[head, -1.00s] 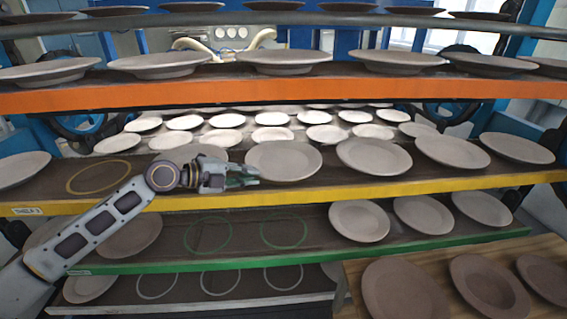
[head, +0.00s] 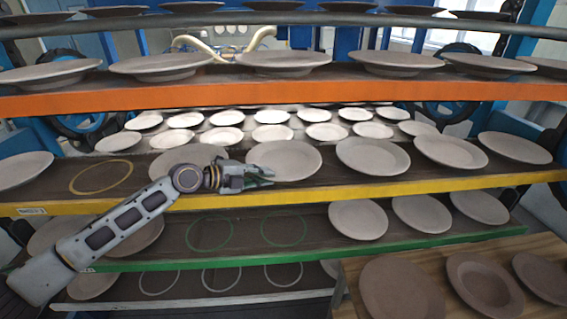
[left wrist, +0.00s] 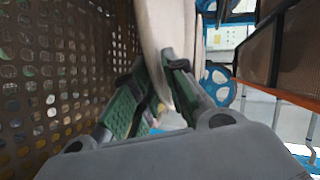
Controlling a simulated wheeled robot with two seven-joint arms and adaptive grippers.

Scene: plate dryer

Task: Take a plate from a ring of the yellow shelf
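The yellow shelf (head: 330,194) holds a row of pale round plates on rings, and an empty yellow ring (head: 101,177) shows at its left. My left gripper (head: 272,177) reaches in from the left, low over this shelf, at the front left rim of a plate (head: 285,160). In the left wrist view a pale plate (left wrist: 163,28) appears edge-on, its rim between the two green-padded fingers (left wrist: 160,72). The fingers look apart, with a gap beside the plate; firm contact is not visible. Another plate (head: 185,158) is partly hidden behind my left wrist. My right gripper is not in view.
The orange shelf (head: 300,95) with plates is close above. The green shelf (head: 300,256) below has empty rings and several plates. A wooden table (head: 440,268) with brown plates stands at the lower right. A perforated brown surface (left wrist: 60,80) is close beside the gripper.

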